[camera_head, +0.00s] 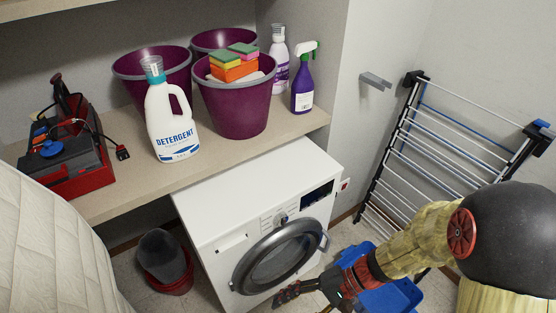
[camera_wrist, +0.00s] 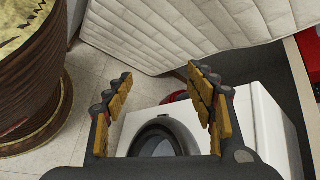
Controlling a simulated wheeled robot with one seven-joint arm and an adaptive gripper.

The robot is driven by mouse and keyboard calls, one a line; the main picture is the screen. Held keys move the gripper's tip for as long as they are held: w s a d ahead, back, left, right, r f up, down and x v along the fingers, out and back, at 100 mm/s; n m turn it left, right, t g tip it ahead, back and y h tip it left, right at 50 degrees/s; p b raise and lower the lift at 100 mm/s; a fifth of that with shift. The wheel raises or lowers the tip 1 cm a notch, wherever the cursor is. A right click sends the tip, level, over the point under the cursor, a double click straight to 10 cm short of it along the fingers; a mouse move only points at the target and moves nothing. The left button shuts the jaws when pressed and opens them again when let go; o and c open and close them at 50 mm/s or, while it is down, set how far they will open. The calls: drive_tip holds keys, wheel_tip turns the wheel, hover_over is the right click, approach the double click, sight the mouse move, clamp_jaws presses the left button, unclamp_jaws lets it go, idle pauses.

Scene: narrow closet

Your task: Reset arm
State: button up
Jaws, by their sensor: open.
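My gripper (camera_head: 290,291) hangs low in front of the white washing machine (camera_head: 240,233) in the head view, near its round door. In the wrist view its two padded fingers stand wide apart, and the gripper (camera_wrist: 160,77) is open with nothing between them. The washing machine (camera_wrist: 262,125) shows beyond and below the fingers there. My arm comes in from the right side of the head view. I cannot tell how far the fingertips are from the machine's door.
A shelf (camera_head: 215,152) holds a detergent bottle (camera_head: 171,125), purple buckets (camera_head: 237,108) and a red toolbox (camera_head: 85,180). A drying rack (camera_head: 440,150) leans at right. A blue object (camera_head: 395,297) lies behind my arm. A pale mattress (camera_head: 50,250) and dark-red bucket (camera_head: 170,280) are at left.

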drive_tip(key=d+r+n+t+h, duration=0.2)
drive_tip(key=d+r+h, duration=0.7)
drive_tip(key=d, duration=0.4)
wheel_tip(320, 180, up, 18)
drive_tip(key=w+d+n+t+h+p, duration=0.1)
drive_tip(key=w+d+n+t, duration=0.1)
drive_tip(key=t, duration=0.4)
drive_tip(key=shift+w+d+r+n+h+p, duration=0.15)
drive_tip(key=shift+w+d+n+h+p, duration=0.15)
drive_tip(key=shift+n+h+p, duration=0.15)
drive_tip(key=shift+c, duration=0.5)
